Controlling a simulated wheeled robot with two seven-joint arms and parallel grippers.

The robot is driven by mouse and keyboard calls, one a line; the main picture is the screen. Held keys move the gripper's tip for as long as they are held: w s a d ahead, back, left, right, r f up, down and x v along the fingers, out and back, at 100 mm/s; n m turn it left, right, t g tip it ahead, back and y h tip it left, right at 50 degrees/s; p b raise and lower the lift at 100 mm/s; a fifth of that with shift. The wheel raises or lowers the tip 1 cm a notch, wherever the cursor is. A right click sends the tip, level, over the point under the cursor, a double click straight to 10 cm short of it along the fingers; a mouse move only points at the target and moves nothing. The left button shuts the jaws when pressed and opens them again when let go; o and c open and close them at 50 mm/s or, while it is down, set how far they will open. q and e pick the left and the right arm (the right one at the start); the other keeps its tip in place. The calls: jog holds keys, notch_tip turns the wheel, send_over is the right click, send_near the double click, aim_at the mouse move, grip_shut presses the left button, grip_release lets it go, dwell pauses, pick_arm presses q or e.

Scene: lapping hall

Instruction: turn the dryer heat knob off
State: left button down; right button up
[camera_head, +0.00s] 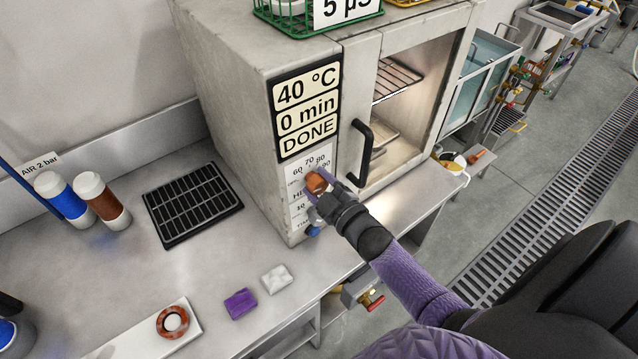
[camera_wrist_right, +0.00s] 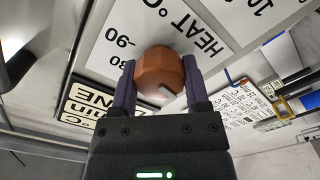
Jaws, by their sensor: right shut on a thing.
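The dryer (camera_head: 228,82) stands on the bench with its display reading 40 °C, 0 min, DONE (camera_head: 306,108). Its orange-brown heat knob (camera_head: 317,181) sits on the front panel below the display, inside a printed temperature scale. My right gripper (camera_head: 325,190) is at the knob, and its fingers hide part of it. In the right wrist view the two purple fingers of the gripper (camera_wrist_right: 155,88) are shut on the sides of the knob (camera_wrist_right: 160,72), next to the word HEAT. The knob's pointer is hard to read. My left gripper is not in view.
The dryer door handle (camera_head: 361,153) is just right of the knob, beside a lit chamber with a rack. A blue knob (camera_head: 313,231) sits below. A black grid tray (camera_head: 192,204), two bottles, and purple (camera_head: 240,303) and white blocks lie on the bench.

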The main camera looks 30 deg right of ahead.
jog(key=o, duration=1.3)
jog(key=s, duration=0.6)
jog(key=s+p, duration=0.1)
jog(key=s, duration=0.3)
jog(key=shift+d, duration=0.35)
